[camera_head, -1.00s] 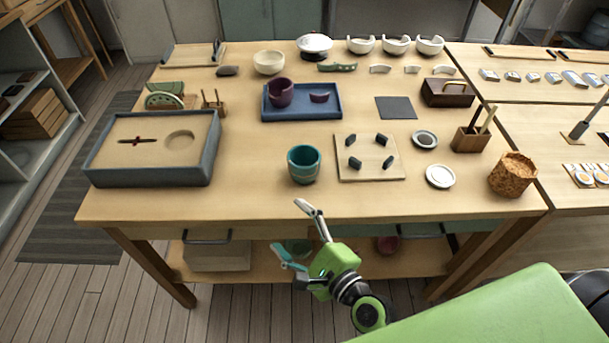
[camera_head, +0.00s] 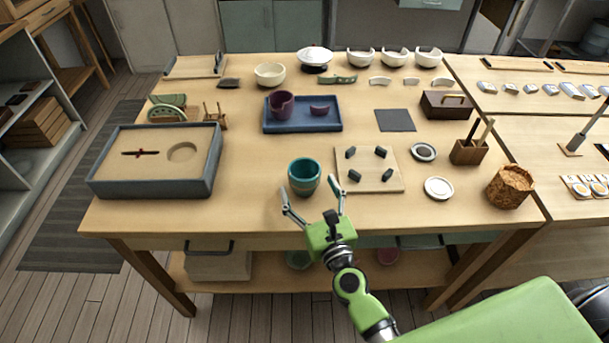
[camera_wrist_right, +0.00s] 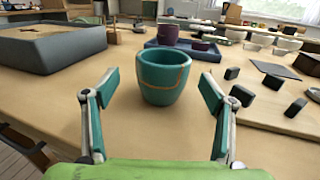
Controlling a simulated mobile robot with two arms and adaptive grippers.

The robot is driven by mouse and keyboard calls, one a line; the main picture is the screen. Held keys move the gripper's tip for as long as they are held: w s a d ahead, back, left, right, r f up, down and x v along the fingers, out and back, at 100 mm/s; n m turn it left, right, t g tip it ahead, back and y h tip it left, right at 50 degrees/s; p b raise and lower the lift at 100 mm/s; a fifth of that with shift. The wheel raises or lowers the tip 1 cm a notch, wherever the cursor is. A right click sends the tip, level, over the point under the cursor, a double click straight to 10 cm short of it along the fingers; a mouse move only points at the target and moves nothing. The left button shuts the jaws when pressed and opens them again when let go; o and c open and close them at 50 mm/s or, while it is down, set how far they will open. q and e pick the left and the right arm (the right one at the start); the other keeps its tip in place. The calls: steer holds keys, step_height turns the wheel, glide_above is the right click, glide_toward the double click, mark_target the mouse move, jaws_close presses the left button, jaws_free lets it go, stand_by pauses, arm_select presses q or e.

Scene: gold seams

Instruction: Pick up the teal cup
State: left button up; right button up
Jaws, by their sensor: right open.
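The teal cup (camera_head: 304,177) stands upright on the wooden table (camera_head: 240,213) near its front edge. In the right wrist view the cup (camera_wrist_right: 163,78) shows a thin gold seam around its side and an open rim. My right gripper (camera_head: 313,204) is open and empty, just in front of the cup in the head view. In the right wrist view its two fingers (camera_wrist_right: 156,98) are spread to the left and right, with the cup ahead between them, apart from both. My left gripper is not in view.
A board with several dark blocks (camera_head: 370,184) lies right of the cup. A grey-rimmed sand tray (camera_head: 151,188) is at the left. A blue tray (camera_head: 330,128) with purple pieces is behind.

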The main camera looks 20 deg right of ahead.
mark_target(301, 164)
steer(key=w, duration=0.2)
steer(key=w+p, duration=0.1)
steer(key=w, duration=0.1)
steer(key=shift+w+d+r, duration=0.2)
steer(key=shift+w, duration=0.1)
steer(key=shift+w+f, duration=0.1)
steer(key=shift+w, duration=0.35)
steer(key=c, duration=1.1)
